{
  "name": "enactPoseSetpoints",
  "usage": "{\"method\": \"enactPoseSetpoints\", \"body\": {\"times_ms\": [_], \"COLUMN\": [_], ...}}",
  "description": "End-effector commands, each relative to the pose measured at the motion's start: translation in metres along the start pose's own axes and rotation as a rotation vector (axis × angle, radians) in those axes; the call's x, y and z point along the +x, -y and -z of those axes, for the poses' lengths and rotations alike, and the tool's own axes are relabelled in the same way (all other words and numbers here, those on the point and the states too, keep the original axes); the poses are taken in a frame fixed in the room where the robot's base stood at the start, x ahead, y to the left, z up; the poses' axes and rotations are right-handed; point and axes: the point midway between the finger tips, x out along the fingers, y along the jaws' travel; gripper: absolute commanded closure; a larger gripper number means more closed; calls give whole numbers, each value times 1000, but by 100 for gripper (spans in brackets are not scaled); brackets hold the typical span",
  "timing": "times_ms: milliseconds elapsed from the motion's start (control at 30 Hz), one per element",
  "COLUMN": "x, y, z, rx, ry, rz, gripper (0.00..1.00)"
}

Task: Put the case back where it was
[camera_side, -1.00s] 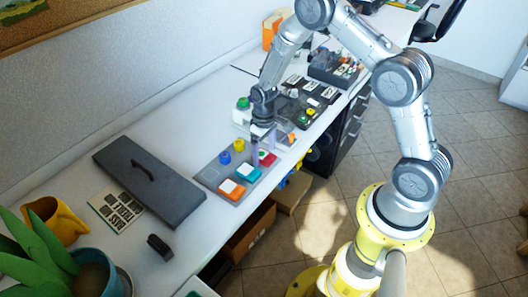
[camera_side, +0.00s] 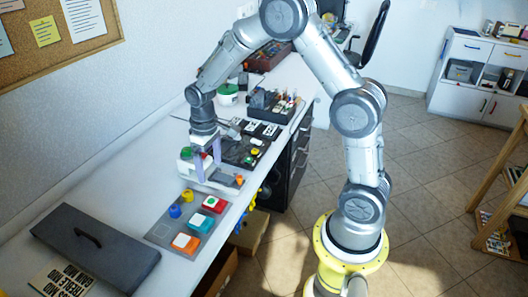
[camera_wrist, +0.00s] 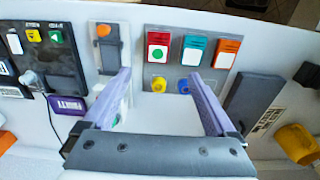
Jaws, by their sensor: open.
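A grey tray (camera_side: 158,236) on the bench holds a red case (camera_side: 214,204), a teal case (camera_side: 200,222) and an orange case (camera_side: 185,243), with a blue knob (camera_side: 175,211) and a yellow knob (camera_side: 187,196) beside them. In the wrist view the red case (camera_wrist: 158,46), teal case (camera_wrist: 194,50) and orange case (camera_wrist: 227,54) lie in a row beyond the fingertips. My gripper (camera_side: 205,167) is open and empty, beside the tray's far end.
A white unit with an orange button (camera_wrist: 103,30) stands beside the tray, close to my gripper. Black boxes with labels (camera_side: 245,147) lie farther back. A long dark lid with a handle (camera_side: 95,245) lies at the near end. A yellow pot (camera_wrist: 296,142) shows at the right.

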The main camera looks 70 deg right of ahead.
Motion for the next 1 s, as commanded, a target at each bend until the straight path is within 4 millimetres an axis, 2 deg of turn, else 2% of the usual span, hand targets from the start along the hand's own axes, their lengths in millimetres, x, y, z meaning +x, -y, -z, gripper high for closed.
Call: {"method": "enactPoseSetpoints", "body": {"times_ms": [33, 167, 200, 300, 433, 533, 700, 833, 1000], "x": [-22, -79, -95, -131, -164, -180, -187, -186, -185], "y": [4, 16, 20, 30, 40, 46, 53, 54, 55], "z": [-5, -33, -45, -78, -125, -162, -210, -230, -236], "rx": [-2, -3, -3, -2, -2, -2, -1, 0, 1], "ry": [-31, -110, -134, -198, -281, -343, -423, -454, -464], "rz": [-4, -11, -12, -14, -13, -10, -2, 2, 4], "gripper": [9, 9, 9, 9, 9, 9, 9, 9, 9]}}
